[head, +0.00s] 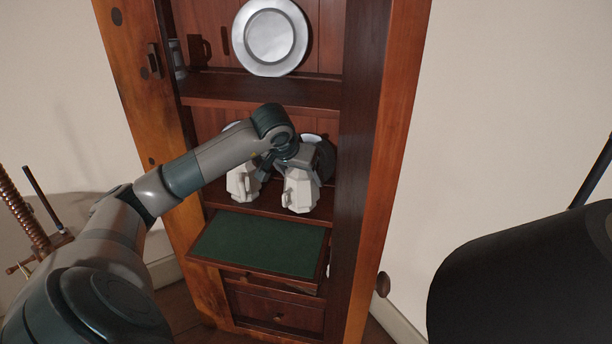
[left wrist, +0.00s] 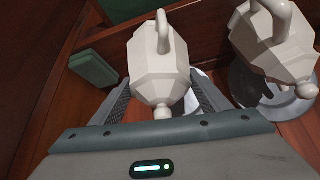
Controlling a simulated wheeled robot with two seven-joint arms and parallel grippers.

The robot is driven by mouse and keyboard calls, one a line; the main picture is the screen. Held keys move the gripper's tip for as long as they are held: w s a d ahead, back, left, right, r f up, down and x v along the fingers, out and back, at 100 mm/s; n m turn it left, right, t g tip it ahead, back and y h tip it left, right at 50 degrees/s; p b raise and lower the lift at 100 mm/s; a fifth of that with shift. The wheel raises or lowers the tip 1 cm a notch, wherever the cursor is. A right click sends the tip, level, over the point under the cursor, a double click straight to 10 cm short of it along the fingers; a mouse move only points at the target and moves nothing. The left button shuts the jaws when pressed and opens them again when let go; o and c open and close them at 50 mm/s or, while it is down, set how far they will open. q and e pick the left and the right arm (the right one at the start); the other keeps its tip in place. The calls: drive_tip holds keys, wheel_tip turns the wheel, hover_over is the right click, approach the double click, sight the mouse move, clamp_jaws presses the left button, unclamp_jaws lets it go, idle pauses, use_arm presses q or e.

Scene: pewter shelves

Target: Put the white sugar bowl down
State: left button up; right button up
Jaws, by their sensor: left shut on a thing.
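The white sugar bowl (head: 301,191) is a faceted, handled vessel at the right of the cabinet's middle shelf, near its front edge. My left gripper (head: 293,164) reaches over it from above. In the left wrist view the sugar bowl (left wrist: 158,62) sits between the two fingers of the left gripper (left wrist: 162,98), which is shut on it. Its loop handle points to the top of that picture and its knob to the bottom. I cannot tell whether its base touches the shelf. My right gripper is not in view.
A second white faceted vessel (head: 242,184) stands left of the bowl; it also shows in the left wrist view (left wrist: 275,42), near a round metal plate (left wrist: 240,88). A green-topped ledge (head: 260,245) juts out below, clear. A pewter plate (head: 270,38) stands above. Cabinet sides (head: 372,150) bound the shelf.

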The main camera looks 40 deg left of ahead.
use_arm(q)
drive_tip(key=shift+w+a+f, duration=0.15)
drive_tip(key=shift+w+f, duration=0.25)
drive_tip(key=shift+w, duration=0.2)
drive_tip(key=shift+w+a+f, duration=0.15)
drive_tip(key=shift+w+f, duration=0.25)
drive_tip(key=shift+w, duration=0.15)
drive_tip(key=shift+w+a+f, duration=0.15)
drive_tip(key=shift+w+f, duration=0.1)
drive_tip(key=shift+f, duration=0.05)
drive_tip(key=shift+f, duration=0.1)
drive_tip(key=o, duration=1.8)
drive_tip(key=shift+c, duration=0.2)
drive_tip(key=shift+s+r, duration=0.2)
drive_tip(key=shift+r, duration=0.2)
drive_tip(key=shift+v, duration=3.4)
